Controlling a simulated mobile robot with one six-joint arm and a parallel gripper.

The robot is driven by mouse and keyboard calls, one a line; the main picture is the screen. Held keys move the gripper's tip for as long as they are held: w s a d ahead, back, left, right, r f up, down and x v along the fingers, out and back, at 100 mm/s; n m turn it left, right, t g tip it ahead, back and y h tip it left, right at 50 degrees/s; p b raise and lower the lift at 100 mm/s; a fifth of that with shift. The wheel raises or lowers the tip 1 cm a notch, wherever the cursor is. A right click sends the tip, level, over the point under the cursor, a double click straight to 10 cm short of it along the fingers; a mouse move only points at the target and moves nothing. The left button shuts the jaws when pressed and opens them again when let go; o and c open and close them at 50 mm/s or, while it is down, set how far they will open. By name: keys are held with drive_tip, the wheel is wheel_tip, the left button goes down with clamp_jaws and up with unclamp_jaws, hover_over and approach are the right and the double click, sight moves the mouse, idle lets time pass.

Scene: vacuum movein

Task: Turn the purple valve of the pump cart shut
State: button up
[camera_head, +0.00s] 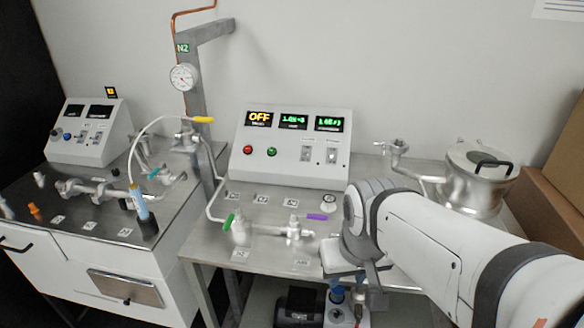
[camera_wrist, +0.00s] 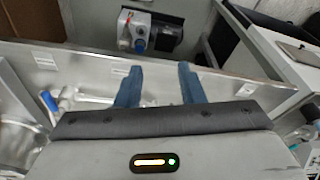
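The purple valve handle (camera_head: 317,216) lies roughly level in the picture on the metal top of the pump cart (camera_head: 268,218), at the right end of a short run of silver pipe fittings (camera_head: 292,231). My gripper shows in the wrist view (camera_wrist: 159,88) with its two blue fingers apart and nothing between them. It hangs over the cart's front edge, to the right of and nearer than the purple handle in the head view. The handle looks apart from the gripper. I cannot make it out in the wrist view, where the gripper body covers part of the cart top.
A green-handled valve (camera_head: 238,226) stands left of the purple one. A control box (camera_head: 291,148) reading OFF stands behind. A metal chamber (camera_head: 476,185) is at the right. A blue handle (camera_wrist: 48,101) shows near the gripper. A second cart (camera_head: 95,215) stands left.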

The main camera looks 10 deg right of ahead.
drive_tip(key=shift+a, duration=0.1)
drive_tip(key=n+g+h+p, duration=0.2)
drive_tip(key=n+h+p, duration=0.3)
drive_tip(key=n+p, duration=0.7)
approach(316, 216)
drive_tip(key=n+b, duration=0.2)
drive_tip(key=x, duration=0.7)
drive_tip(key=shift+w+f+p, duration=0.15)
drive_tip(key=shift+f+p, duration=0.2)
drive_tip(key=shift+f, duration=0.05)
clamp_jaws()
